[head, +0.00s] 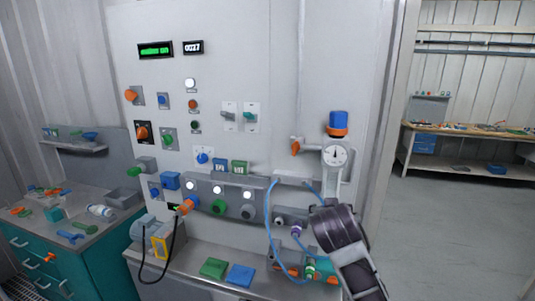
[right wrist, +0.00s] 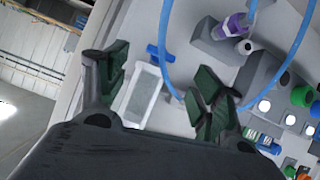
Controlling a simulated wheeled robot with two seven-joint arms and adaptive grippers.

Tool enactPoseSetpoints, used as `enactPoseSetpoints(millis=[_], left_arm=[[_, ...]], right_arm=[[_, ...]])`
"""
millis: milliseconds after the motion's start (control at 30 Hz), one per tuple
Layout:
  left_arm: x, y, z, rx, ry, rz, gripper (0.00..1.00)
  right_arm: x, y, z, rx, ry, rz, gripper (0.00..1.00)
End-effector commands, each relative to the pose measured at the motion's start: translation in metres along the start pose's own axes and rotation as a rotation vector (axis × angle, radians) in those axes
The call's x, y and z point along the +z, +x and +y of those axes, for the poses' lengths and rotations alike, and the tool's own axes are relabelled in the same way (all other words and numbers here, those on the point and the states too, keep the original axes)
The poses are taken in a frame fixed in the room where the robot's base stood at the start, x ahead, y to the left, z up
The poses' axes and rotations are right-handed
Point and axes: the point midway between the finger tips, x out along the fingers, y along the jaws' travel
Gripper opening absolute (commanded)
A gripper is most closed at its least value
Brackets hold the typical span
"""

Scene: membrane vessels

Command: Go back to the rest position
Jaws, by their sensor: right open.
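My right arm (head: 338,230) comes in from the lower right of the head view, in front of the wall panel, below the round gauge (head: 337,156). Its fingers cannot be made out clearly there. In the right wrist view my right gripper (right wrist: 158,88) has its two dark green fingers spread apart. A pale translucent block (right wrist: 143,95) with a blue piece (right wrist: 153,52) at its end shows between and beyond the fingers. I see no grip on it; whether a finger touches it I cannot tell. My left gripper is not in view.
A blue hose (head: 267,225) loops close by my right arm. A ledge below the panel holds a green block (head: 214,268) and a blue block (head: 241,275). A teal cabinet (head: 100,270) stands at left, a workbench (head: 460,140) at the far right. Open floor (head: 445,240) lies at right.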

Motion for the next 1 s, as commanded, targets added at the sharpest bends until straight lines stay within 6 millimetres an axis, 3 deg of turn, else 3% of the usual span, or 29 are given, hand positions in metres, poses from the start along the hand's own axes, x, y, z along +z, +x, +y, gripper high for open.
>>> enactPoseSetpoints(millis=[467,1000], left_arm=[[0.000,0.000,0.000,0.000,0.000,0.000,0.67],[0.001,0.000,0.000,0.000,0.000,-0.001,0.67]], right_arm=[[0.117,0.011,0.004,-0.088,-0.067,-0.201,0.67],[0.241,-0.004,0.016,-0.182,-0.130,-0.409,0.67]])
